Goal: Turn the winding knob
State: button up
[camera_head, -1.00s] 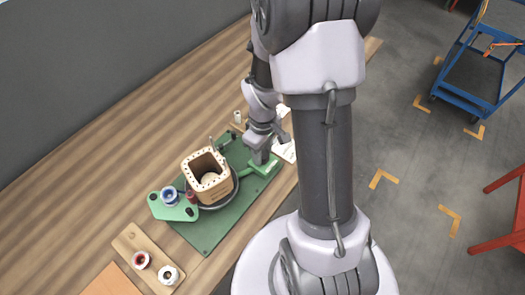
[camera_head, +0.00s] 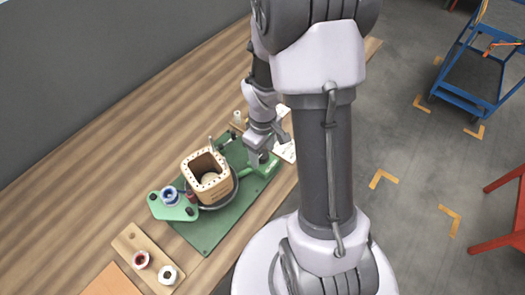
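A green winding stand lies on the table, with a square wooden coil form (camera_head: 207,177) with a row of holes around its rim on a dark round base. A green part (camera_head: 268,166) sticks out at the right end of the green base plate (camera_head: 207,232). My gripper (camera_head: 257,158) points down right over this green part, close to or touching it. I cannot make out the winding knob; it may be hidden by my gripper. The fingers are too small to show whether they are open or shut.
A green bracket with a blue spool (camera_head: 170,196) sits left of the coil form. A wooden tray (camera_head: 130,238) with a red spool (camera_head: 141,259) and a white spool (camera_head: 167,274) lies at the front. The table's left side is clear. A blue cart (camera_head: 478,75) stands on the floor.

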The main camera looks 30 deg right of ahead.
aim_at(262, 154)
notch_tip(262, 154, up, 17)
jog(key=p, duration=0.6)
jog(key=shift+r+p, duration=0.2)
jog(key=shift+p, duration=0.1)
